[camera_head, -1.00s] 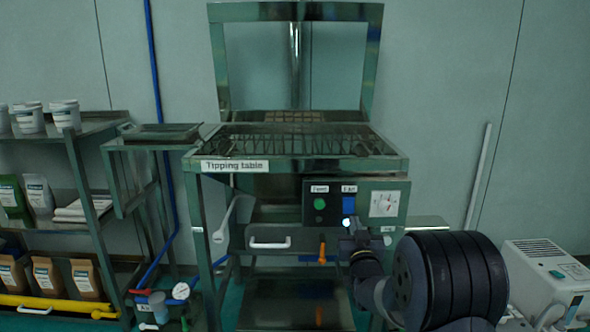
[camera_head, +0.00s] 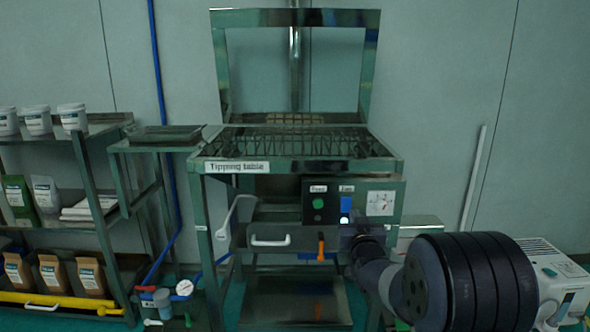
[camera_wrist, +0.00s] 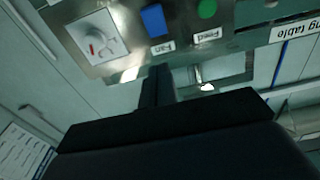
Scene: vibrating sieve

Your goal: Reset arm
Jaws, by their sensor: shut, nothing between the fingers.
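My arm comes in from the lower right in the head view, and my gripper (camera_head: 352,232) is in front of the tipping table's control panel (camera_head: 318,203), just below the blue button. In the wrist view my dark gripper fingers (camera_wrist: 155,88) are together with nothing between them, below the panel. The panel's blue button (camera_wrist: 154,20) and green button (camera_wrist: 207,8) show there, with a small gauge plate (camera_wrist: 95,37) to the left. I cannot tell whether the fingers touch anything.
The tipping table (camera_head: 300,172) has a raised frame lid (camera_head: 222,62). A white-handled drawer (camera_head: 269,240) and an orange lever (camera_head: 321,247) sit below. A shelf rack (camera_head: 92,180) with tubs and bags stands left. A white machine (camera_head: 560,270) stands right, partly behind my arm.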

